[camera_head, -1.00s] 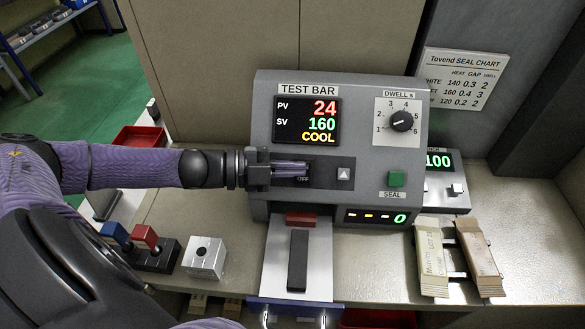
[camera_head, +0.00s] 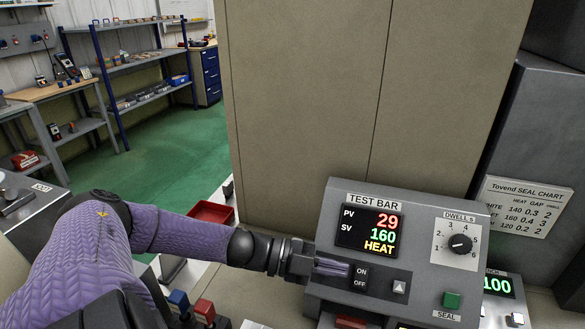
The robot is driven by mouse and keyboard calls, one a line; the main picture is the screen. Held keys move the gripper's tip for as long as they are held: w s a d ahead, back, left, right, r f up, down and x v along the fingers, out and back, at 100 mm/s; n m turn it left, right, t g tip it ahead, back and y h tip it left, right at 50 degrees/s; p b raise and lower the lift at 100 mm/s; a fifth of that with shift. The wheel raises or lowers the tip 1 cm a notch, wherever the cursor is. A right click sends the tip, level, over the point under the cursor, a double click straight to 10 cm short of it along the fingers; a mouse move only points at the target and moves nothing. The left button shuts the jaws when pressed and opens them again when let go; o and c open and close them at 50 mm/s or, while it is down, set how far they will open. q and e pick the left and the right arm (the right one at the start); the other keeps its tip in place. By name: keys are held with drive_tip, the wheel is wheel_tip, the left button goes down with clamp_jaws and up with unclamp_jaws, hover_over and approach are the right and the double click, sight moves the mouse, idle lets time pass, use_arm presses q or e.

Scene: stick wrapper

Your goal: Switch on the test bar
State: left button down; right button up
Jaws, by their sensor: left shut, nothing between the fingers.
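The grey test bar (camera_head: 415,235) stands at the lower right. Its display (camera_head: 370,230) reads PV 29, SV 160 and HEAT. Below the display is a dark switch panel with ON and OFF labels (camera_head: 360,278). My left gripper (camera_head: 346,270) is shut and empty, its fingertips just left of these labels. Its fingers cover part of the panel, and I cannot tell whether they touch it. My right gripper is not in view.
The dwell dial (camera_head: 460,244) and the green SEAL button (camera_head: 451,300) sit on the same face. A seal chart (camera_head: 522,206) hangs at the right. Blue and red levers (camera_head: 204,309) stand below my left arm. A red tray (camera_head: 211,212) lies behind it.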

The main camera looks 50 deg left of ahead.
use_arm(q)
drive_tip(key=a+f+p+v, duration=0.1)
drive_tip(key=p+v, duration=0.1)
drive_tip(key=v, duration=0.4)
drive_tip(key=shift+a+r, duration=0.2)
drive_tip(key=shift+r, duration=0.25)
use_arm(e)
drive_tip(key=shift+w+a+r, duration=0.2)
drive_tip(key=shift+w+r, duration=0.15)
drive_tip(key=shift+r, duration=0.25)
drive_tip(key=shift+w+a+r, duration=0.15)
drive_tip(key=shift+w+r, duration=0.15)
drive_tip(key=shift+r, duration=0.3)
use_arm(q)
drive_tip(key=shift+w, duration=0.2)
